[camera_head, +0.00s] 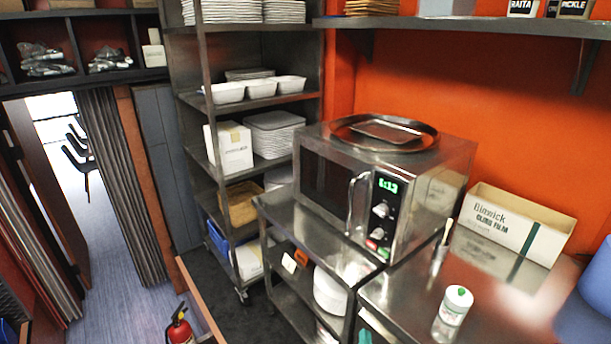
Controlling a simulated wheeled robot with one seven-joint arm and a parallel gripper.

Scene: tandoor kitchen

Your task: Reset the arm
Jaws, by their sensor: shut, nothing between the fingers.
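The task names only my arm, and neither the arm nor my gripper shows in the head view. I cannot see its pose or its fingers from here.
A steel microwave (384,190) stands on a steel cart (293,212), with a round tray (383,132) on top. A steel counter (395,302) at right holds a green-capped bottle (451,313) and a cling film box (519,225). A fire extinguisher (180,329) stands lower left.

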